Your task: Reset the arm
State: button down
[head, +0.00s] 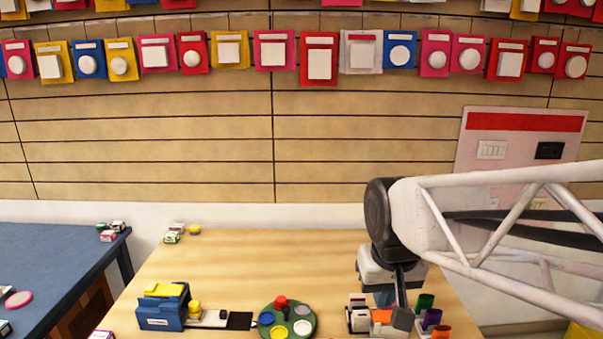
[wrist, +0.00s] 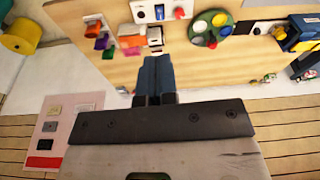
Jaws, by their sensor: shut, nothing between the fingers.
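My gripper (wrist: 155,62) shows in the wrist view as two dark blue-grey fingers pressed together, with nothing between them. The fingers point out over the wooden table (wrist: 100,12) and sit above its surface. In the head view my arm comes in from the right and bends down over the right part of the table (head: 240,265). The fingers cannot be made out clearly there.
A round green tray (head: 264,308) with coloured discs stands mid-table, with a blue box (head: 172,310) to its left. White boxes (head: 358,318) and coloured cups (head: 431,318) are near my arm. A blue table (head: 50,250) stands left. The table's back middle is clear.

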jog(key=s+d+f+m, duration=0.1)
jog(key=s+d+f, duration=0.2)
jog(key=s, duration=0.6)
jog(key=shift+s+d+f, duration=0.15)
jog(key=shift+s+d, duration=0.25)
jog(key=shift+d, duration=0.55)
jog(key=c, duration=1.8)
grip_release()
